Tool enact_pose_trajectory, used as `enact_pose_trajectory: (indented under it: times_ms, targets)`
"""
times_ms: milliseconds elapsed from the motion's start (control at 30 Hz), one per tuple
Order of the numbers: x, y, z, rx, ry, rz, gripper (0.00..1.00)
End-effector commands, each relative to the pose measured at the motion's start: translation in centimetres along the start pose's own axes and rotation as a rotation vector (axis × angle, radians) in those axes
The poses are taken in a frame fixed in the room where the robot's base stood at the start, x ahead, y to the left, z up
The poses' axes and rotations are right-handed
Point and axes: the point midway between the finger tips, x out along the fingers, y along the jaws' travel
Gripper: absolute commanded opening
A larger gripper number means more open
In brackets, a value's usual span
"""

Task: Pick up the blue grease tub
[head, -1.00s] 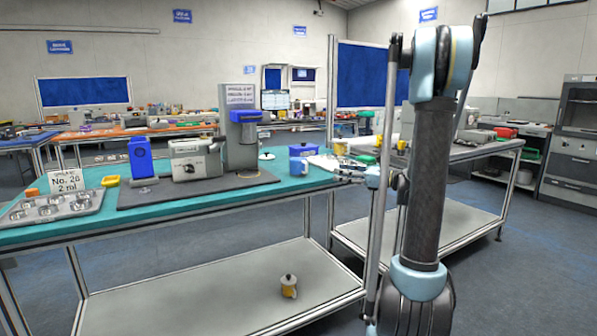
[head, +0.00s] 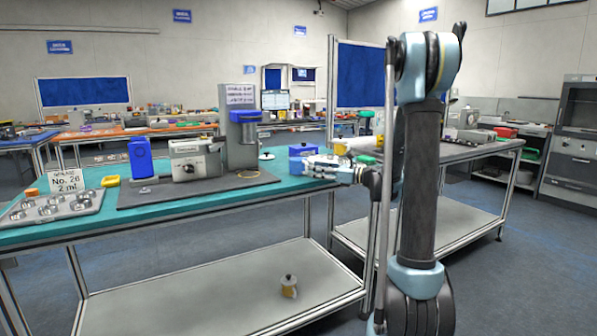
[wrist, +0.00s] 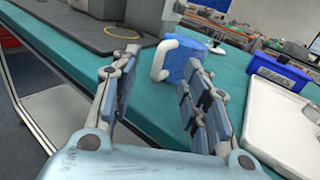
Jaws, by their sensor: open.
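The blue tub (wrist: 186,58), with a pale handle on its near-left side, stands on the teal table (wrist: 150,107) in the wrist view. My gripper (wrist: 163,60) is open. The tub is just beyond the fingertips, its handle in line with the gap and its body partly behind the right finger. I cannot tell whether anything touches.
A blue SPARES bin (wrist: 279,73) and a white tray (wrist: 272,118) are right of the tub in the wrist view. A dark mat (head: 150,194) with a grey machine (head: 196,158) and a blue box (head: 140,158) lies left in the head view. A column instrument (head: 240,140) stands behind.

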Motion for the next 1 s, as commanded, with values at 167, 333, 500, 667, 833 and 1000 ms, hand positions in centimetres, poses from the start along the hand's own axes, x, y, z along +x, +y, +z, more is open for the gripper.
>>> enact_pose_trajectory:
  times_ms: [167, 333, 500, 667, 833, 1000]
  targets:
    - [2.5, -0.2, -0.2, 0.000, 0.000, 0.002, 0.42]
    - [3.4, -0.2, -0.2, 0.000, 0.000, 0.000, 0.42]
    - [3.4, -0.2, -0.2, 0.000, 0.000, -0.001, 0.40]
    - [3.4, -0.2, -0.2, 0.000, 0.000, 0.000, 0.03]
    - [3.4, -0.2, -0.2, 0.000, 0.000, 0.000, 0.00]
    - [3.4, -0.2, -0.2, 0.000, -0.001, 0.000, 0.00]
